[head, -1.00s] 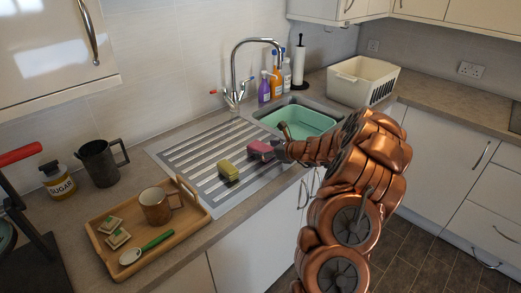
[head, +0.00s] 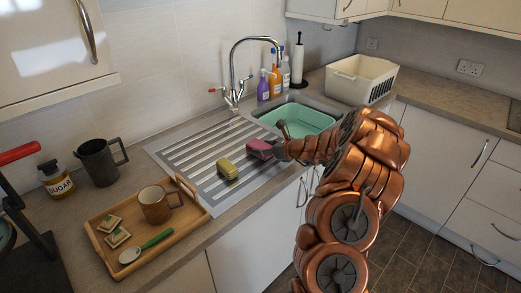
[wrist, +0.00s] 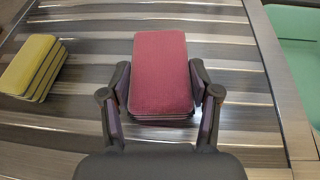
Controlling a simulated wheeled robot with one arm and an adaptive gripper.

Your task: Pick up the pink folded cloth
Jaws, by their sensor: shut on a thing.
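The pink folded cloth (head: 259,149) lies at the right part of the metal draining board, by the sink. In the wrist view the cloth (wrist: 160,75) is a layered rectangular stack between my two fingers. My gripper (wrist: 160,100) is shut on its near end, one finger against each long side. In the head view my gripper (head: 280,150) reaches the cloth from the right. I cannot tell whether the cloth is clear of the board.
A yellow folded cloth (head: 227,168) lies to the left on the draining board (head: 200,150); it also shows in the wrist view (wrist: 33,65). The sink with a green basin (head: 300,118) is behind right. A tray (head: 180,222) with a mug stands front left. Bottles (head: 270,82) and the tap (head: 233,70) stand behind.

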